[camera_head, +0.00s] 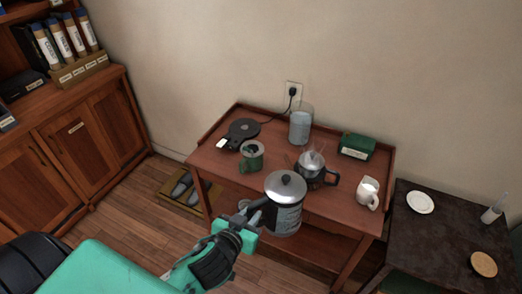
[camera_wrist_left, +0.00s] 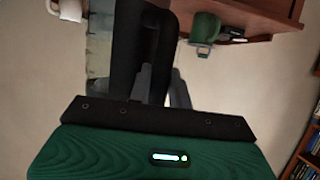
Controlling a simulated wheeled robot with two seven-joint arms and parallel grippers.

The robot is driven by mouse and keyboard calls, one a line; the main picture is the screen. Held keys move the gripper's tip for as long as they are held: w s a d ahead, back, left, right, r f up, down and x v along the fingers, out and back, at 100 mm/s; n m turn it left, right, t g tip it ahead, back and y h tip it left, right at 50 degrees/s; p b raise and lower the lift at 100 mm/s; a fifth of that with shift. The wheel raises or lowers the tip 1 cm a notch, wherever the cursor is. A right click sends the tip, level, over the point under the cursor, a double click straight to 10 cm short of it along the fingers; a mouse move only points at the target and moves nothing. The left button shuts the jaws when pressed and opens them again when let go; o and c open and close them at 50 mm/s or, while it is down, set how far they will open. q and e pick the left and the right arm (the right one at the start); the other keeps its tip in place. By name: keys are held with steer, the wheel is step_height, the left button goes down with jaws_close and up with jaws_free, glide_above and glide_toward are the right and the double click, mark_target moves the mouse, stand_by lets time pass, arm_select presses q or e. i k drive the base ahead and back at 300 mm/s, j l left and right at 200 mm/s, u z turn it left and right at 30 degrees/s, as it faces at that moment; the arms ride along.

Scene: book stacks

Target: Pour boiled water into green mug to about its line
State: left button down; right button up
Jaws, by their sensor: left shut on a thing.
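My left gripper (camera_head: 250,215) is shut on the black handle of a silver kettle (camera_head: 286,212) with a domed lid and dark knob. The kettle is held up in front of the wooden table, looking roughly upright. The green mug (camera_head: 252,157) stands on the table, up and left of the kettle, apart from it. Its inside looks dark; its line and water level cannot be made out. In the left wrist view the green mug (camera_wrist_left: 207,29) shows at the top, and the black kettle handle (camera_wrist_left: 163,55) is between my fingers. My right gripper is not in view.
A dark table (camera_head: 440,235) stands at right.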

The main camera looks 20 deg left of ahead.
mark_target(250, 164)
steer(key=j+z, duration=0.35)
steer(key=k+j+z, duration=0.1)
steer(key=j+z, duration=0.25)
steer(key=k+j+z, duration=0.1)
steer(key=j, duration=0.3)
steer(key=k+j+z, duration=0.1)
steer(key=j, duration=0.25)
steer(key=k+j+z, duration=0.1)
steer(key=j, duration=0.25)
steer(key=k+j, duration=0.15)
steer(key=j, duration=0.25)
steer(key=k+j, duration=0.15)
steer(key=j, duration=0.2)
steer(key=k+j, duration=0.15)
steer(key=j, duration=0.25)
steer(key=k+j+z, duration=0.1)
steer(key=j, duration=0.3)
steer(key=k+j, duration=0.25)
steer(key=j, duration=0.1)
